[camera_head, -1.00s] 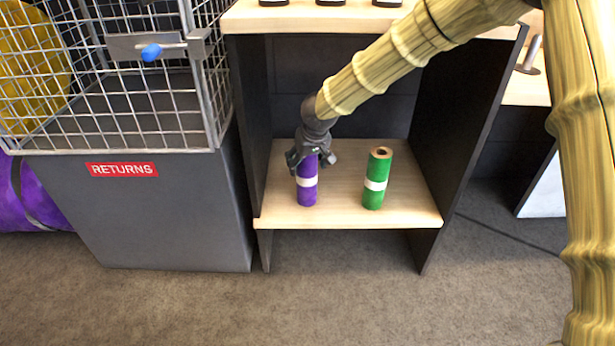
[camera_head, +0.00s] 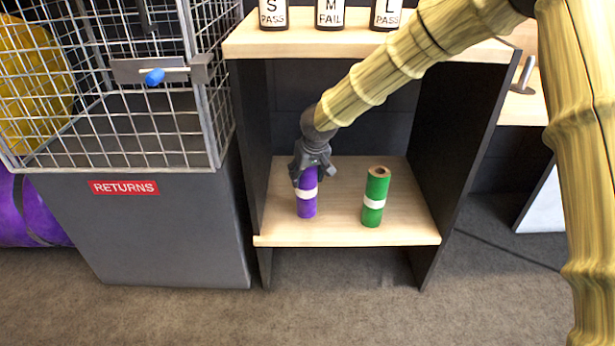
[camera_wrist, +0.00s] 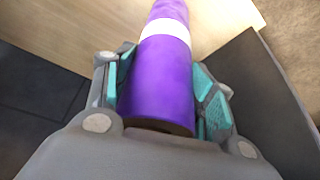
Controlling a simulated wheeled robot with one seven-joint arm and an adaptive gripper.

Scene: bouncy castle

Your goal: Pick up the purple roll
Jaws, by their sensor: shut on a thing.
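The purple roll (camera_head: 307,203) with a white band stands upright at the left of the wooden shelf (camera_head: 345,240). My gripper (camera_head: 306,176) comes from above and is shut on its upper part. In the wrist view the purple roll (camera_wrist: 160,80) lies between the teal finger pads of my gripper (camera_wrist: 165,90). I cannot tell whether the bottom of the roll touches the shelf or is slightly above it.
A green roll (camera_head: 375,200) with a white band stands to the right on the same shelf. Dark side panels (camera_head: 257,140) and a top board (camera_head: 300,42) with labelled bottles (camera_head: 330,14) enclose the space. A grey returns bin (camera_head: 165,235) with a wire cage stands at left.

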